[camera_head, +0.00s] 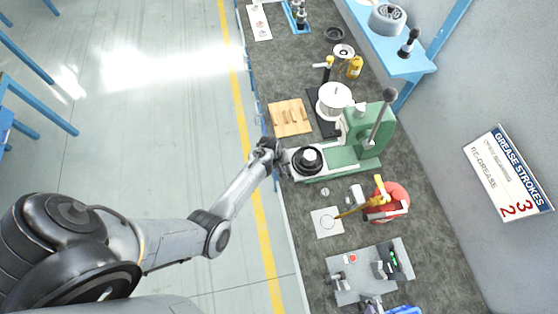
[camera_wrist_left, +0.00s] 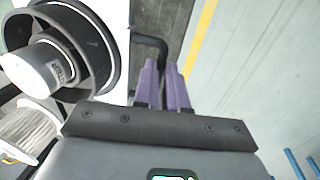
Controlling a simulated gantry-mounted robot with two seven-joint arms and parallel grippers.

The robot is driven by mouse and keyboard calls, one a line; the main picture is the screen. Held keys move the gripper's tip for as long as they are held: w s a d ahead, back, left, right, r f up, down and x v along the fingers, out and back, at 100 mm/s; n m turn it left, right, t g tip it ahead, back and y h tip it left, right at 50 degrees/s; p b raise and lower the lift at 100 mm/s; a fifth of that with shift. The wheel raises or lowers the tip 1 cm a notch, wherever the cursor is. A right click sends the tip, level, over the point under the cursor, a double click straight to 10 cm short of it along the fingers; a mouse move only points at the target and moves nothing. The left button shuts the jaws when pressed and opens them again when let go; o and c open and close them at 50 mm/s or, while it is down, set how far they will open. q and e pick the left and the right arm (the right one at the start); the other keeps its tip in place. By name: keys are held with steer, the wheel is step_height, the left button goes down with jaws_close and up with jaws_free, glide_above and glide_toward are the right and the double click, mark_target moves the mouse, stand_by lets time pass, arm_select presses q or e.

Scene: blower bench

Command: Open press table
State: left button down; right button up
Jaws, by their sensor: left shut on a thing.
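The green press (camera_head: 350,150) stands on the bench, with a long lever ending in a dark knob. Its pale press table (camera_head: 296,171) carries a black ring (camera_head: 306,160) with a white-topped part inside. In the left wrist view the black ring (camera_wrist_left: 97,72) and a white labelled cylinder (camera_wrist_left: 38,68) sit on the left. My left gripper (camera_head: 279,158) is at the table's left edge. In the left wrist view its purple fingers (camera_wrist_left: 163,72) are shut on a black bent handle (camera_wrist_left: 150,42) beside the press table (camera_wrist_left: 117,15). The fingers partly hide the handle. My right gripper is not in view.
A wooden board (camera_head: 290,117) lies behind the press. A red round item with a yellow tool (camera_head: 380,195), a white sheet (camera_head: 327,222) and a grey fixture plate (camera_head: 350,285) lie in front. Open floor with a yellow line (camera_head: 256,190) is left of the bench.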

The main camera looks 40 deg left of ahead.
arm_select(q)
steer(key=shift+w, duration=0.1)
steer(key=c, duration=1.2)
jaws_free()
steer(key=shift+r, duration=0.6)
steer(key=r, duration=0.3)
steer(key=s+r, duration=0.1)
steer(key=r, duration=0.2)
steer(key=a+r+p, duration=0.1)
steer(key=r, duration=0.2)
steer(key=shift+s+r, duration=0.2)
steer(key=shift+s, duration=0.15)
steer(key=shift+s+f, duration=0.1)
